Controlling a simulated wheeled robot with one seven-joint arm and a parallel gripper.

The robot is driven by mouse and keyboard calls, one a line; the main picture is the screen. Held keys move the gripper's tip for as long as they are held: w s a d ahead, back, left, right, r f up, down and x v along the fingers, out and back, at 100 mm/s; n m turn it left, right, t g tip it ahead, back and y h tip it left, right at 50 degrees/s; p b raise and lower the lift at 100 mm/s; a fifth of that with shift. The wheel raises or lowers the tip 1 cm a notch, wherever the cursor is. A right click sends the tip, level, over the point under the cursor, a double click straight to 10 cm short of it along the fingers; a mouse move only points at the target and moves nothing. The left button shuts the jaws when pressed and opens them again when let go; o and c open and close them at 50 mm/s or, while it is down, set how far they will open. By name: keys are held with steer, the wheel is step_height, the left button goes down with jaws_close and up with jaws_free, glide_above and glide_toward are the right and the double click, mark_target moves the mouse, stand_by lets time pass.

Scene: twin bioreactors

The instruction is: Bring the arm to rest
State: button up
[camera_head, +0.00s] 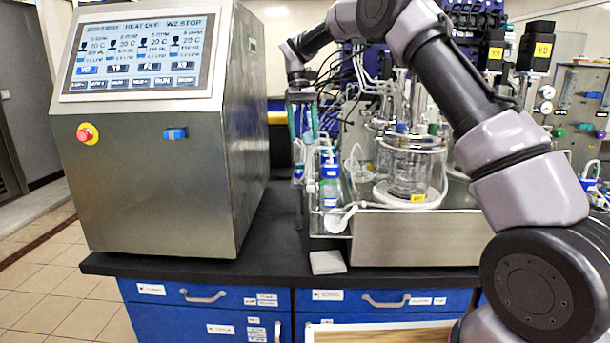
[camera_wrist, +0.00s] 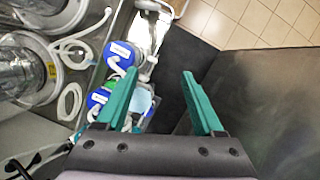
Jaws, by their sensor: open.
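My gripper (camera_wrist: 160,101) shows in the wrist view with its two green fingers apart and nothing between them. In the head view my gripper (camera_head: 303,122) points down at the end of my raised, bent arm, between the control cabinet and the glass vessels. Below and beside it stand blue-capped bottles (camera_head: 330,172) at the left end of the steel tray. In the wrist view blue-capped bottles (camera_wrist: 120,54) lie left of and behind the left finger. I cannot tell whether that finger touches one.
A steel control cabinet (camera_head: 150,150) with a screen stands at the left. A glass bioreactor vessel (camera_head: 408,165) with tubing stands in the steel tray (camera_head: 415,240). A small pale block (camera_head: 327,262) lies on the black bench top (camera_head: 280,240). Blue drawers (camera_head: 210,320) are below.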

steer(key=s+d+r+m+t+y, duration=0.2)
steer(key=s+d+r+m+t, duration=0.15)
steer(key=s+d+r, duration=1.1)
steer(key=s+d+f+m+t, duration=0.2)
steer(key=s+d, duration=0.3)
steer(key=s, duration=0.3)
steer(key=s+d+f+m+t+y, duration=0.1)
steer(key=s+d+f+m+t, duration=0.1)
steer(key=s+d+t, duration=0.3)
steer(key=s+f, duration=0.1)
steer(key=s, duration=0.3)
steer(key=shift+d, duration=0.35)
steer(key=shift+w+r+m, duration=0.1)
steer(key=shift+w+m, duration=0.05)
steer(key=shift+m, duration=0.1)
